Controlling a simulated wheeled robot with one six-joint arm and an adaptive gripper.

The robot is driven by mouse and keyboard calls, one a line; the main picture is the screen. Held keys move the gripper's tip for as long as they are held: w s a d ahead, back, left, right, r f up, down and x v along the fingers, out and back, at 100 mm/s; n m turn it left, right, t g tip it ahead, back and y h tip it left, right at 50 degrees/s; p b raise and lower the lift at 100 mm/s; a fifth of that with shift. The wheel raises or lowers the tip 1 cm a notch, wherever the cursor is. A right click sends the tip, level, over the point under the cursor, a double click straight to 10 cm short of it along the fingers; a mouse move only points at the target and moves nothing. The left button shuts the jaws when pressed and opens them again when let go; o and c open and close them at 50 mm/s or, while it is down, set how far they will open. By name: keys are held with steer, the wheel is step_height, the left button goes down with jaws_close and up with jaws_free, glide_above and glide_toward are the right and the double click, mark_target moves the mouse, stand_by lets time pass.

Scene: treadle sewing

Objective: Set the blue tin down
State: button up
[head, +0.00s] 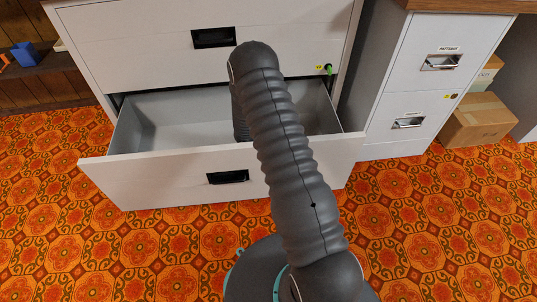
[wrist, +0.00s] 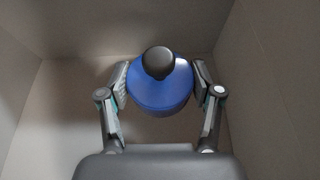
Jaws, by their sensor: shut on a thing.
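The blue tin (wrist: 162,98), round with a dark knob on top, sits between the two fingers of my gripper (wrist: 161,85) in the wrist view. Both fingers press on its sides. The grey inside of the open drawer (head: 165,120) surrounds it. In the head view my arm reaches down into this drawer and hides the gripper and the tin. I cannot tell whether the tin's base touches the drawer floor (wrist: 65,120).
The white drawer front (head: 150,180) stands pulled out over the orange patterned carpet (head: 60,230). A closed drawer (head: 140,45) is above it. A white filing cabinet (head: 410,90) stands to the right, with cardboard boxes (head: 480,118) beyond. The drawer's left part looks empty.

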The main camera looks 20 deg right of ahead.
steer(key=w+a+f, duration=0.1)
steer(key=a, duration=0.1)
steer(key=w+a+f, duration=0.3)
steer(key=a, duration=0.1)
steer(key=shift+w+a+f+b, duration=0.1)
steer(key=shift+w+f+b, duration=0.1)
steer(key=shift+f+b, duration=0.45)
steer(key=shift+f, duration=1.6)
steer(key=shift+f, duration=0.2)
steer(key=o, duration=1.3)
